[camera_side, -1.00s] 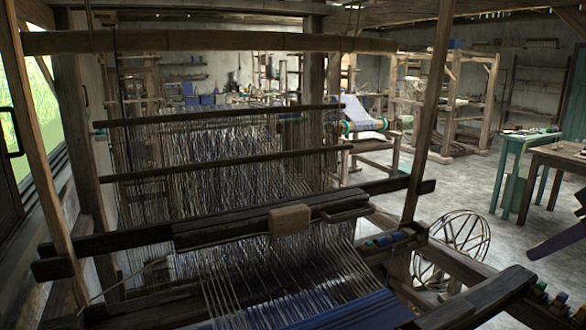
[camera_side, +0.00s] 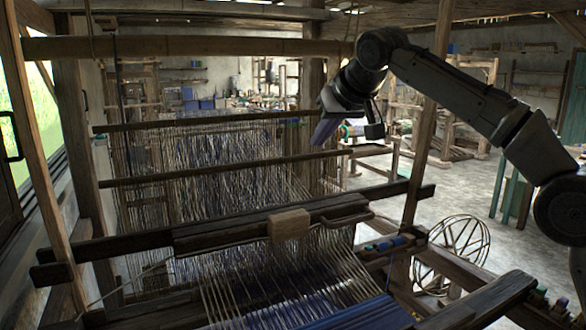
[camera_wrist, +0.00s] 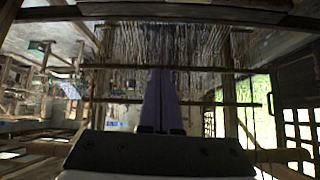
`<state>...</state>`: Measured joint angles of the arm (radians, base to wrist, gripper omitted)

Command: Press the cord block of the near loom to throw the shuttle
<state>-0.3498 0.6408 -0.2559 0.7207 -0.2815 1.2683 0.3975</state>
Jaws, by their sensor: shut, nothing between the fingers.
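The near loom (camera_side: 140,240) fills the left and front of the side view, with pale warp threads running through it. The cord block (camera_side: 289,224), a pale wooden block, sits on the loom's dark cross beam near the middle. My gripper (camera_side: 322,138) is shut and empty. It hangs above the beam, higher than the block in the picture and a little to its right, apart from it. In the wrist view my gripper (camera_wrist: 161,78) shows as two closed purple fingers in front of the warp threads. I cannot make out the block there. I see no shuttle clearly.
A wooden post (camera_side: 425,130) stands at the loom's right, close to my arm. Upper bars (camera_side: 215,169) cross the warp behind the block. A round wire reel (camera_side: 452,255) and small spools (camera_side: 390,243) are at the right. Woven blue cloth (camera_side: 350,314) lies in front.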

